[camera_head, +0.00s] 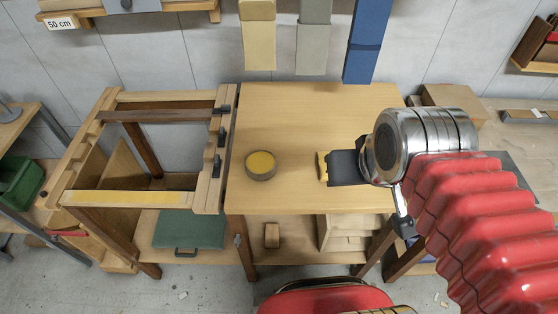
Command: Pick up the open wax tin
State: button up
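The open wax tin (261,165) is a short, round, dark-walled tin with yellow wax showing in its open top. It sits upright on the light wooden tabletop (310,110), left of the middle and toward the near side. My gripper (322,168) reaches in from the right, with a dark body and yellow at its tip. It points left toward the tin, with a clear gap of bare wood between them. Nothing shows held at its tip. The gap between its fingers cannot be made out from this side.
A wooden frame (205,190) with open bays adjoins the table on the left. Yellow, grey and blue strips (368,40) hang at the back wall. A lower shelf holds a small wooden block (272,236) and a green case (188,229). The tabletop around the tin is clear.

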aim_at(260, 165)
jog(key=z, duration=0.35)
jog(key=k, duration=1.1)
jog(key=u, duration=1.3)
jog(key=i, duration=1)
jog(key=u, duration=0.05)
